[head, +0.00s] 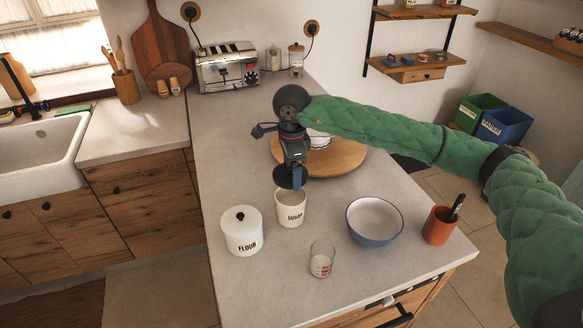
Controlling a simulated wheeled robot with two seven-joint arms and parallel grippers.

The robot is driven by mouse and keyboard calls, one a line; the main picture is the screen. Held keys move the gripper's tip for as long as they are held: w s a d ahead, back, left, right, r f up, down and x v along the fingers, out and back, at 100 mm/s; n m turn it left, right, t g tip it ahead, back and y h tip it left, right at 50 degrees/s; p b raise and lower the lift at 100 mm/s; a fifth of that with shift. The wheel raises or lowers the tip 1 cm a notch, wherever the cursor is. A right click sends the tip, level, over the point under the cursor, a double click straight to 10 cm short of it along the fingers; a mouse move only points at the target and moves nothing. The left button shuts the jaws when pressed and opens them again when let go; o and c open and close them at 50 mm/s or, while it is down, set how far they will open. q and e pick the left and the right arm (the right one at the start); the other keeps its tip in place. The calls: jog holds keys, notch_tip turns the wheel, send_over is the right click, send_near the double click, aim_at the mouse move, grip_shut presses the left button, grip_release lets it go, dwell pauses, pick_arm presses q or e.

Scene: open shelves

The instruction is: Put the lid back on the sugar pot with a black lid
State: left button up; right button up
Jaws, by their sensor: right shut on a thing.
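The sugar pot (291,212) is a cream cup-shaped pot marked SUGAR, standing upright on the counter with its top uncovered. My right gripper (297,170) reaches in from the right and points down over the back of the pot. It is shut on the black lid (284,178), a dark disc held just above and behind the pot's rim. The lid looks tilted, and the fingers partly hide it. I cannot tell whether the lid touches the rim. My left gripper is out of view.
A white FLOUR pot (242,236) with a black knob stands close on the left. A measuring glass (321,260) stands in front, a blue-rimmed bowl (374,222) to the right, and an orange cup (438,226) farther right. A round wooden board (345,157) lies behind.

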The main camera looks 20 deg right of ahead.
jog(key=shift+s+a+r, duration=0.1)
jog(key=shift+w+d+f+n, duration=0.25)
jog(key=shift+d+f+n, duration=0.1)
jog(key=shift+f, duration=0.3)
jog(key=shift+s+a+f, duration=0.1)
jog(key=shift+a+f, duration=0.05)
jog(key=shift+f, duration=0.45)
jog(key=shift+s+a+f, duration=0.1)
jog(key=shift+f, duration=0.45)
jog(key=shift+w+d+f, duration=0.1)
jog(key=shift+f, duration=0.3)
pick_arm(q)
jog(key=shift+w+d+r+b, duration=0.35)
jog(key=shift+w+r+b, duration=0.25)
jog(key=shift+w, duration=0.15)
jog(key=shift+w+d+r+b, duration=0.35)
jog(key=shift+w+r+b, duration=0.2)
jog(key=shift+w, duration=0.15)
pick_arm(e)
jog(key=shift+f, duration=1.15)
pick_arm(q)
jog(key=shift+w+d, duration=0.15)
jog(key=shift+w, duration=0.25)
